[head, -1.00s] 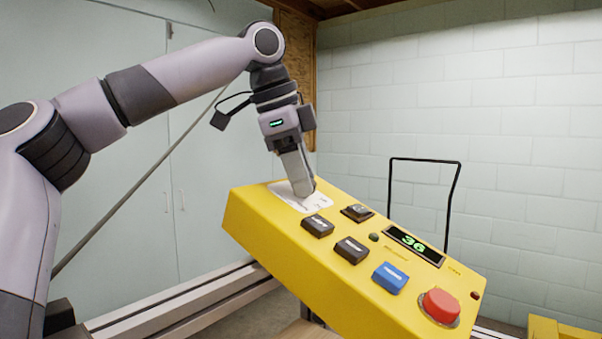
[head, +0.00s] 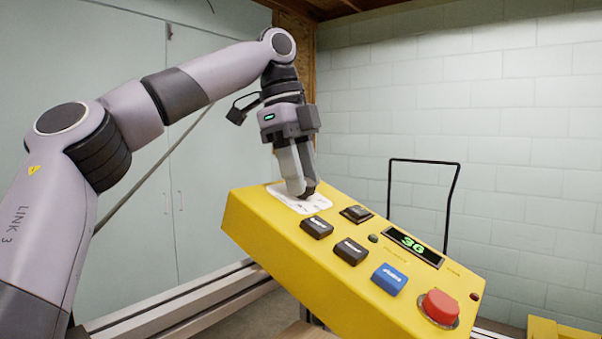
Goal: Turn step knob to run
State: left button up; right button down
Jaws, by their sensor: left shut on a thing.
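A yellow control box (head: 290,258) fills the middle of the head view, its top panel tilted. A white label plate (head: 318,204) lies at the panel's far left corner. My left gripper (head: 302,191) points down over this plate, shut on the step knob, which the fingers mostly hide. Only a dark bit shows at the fingertips. I cannot tell which setting the knob points to. My right gripper is not in view.
The panel also carries several dark buttons (head: 316,227), a blue button (head: 389,279), a red mushroom button (head: 440,307) and a display (head: 414,247) reading 36. A black wire frame (head: 448,215) stands behind the box. Pale cabinets and a block wall lie beyond.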

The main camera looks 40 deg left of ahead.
pick_arm(q)
jog(key=o, duration=1.1)
jog(key=shift+c, duration=0.2)
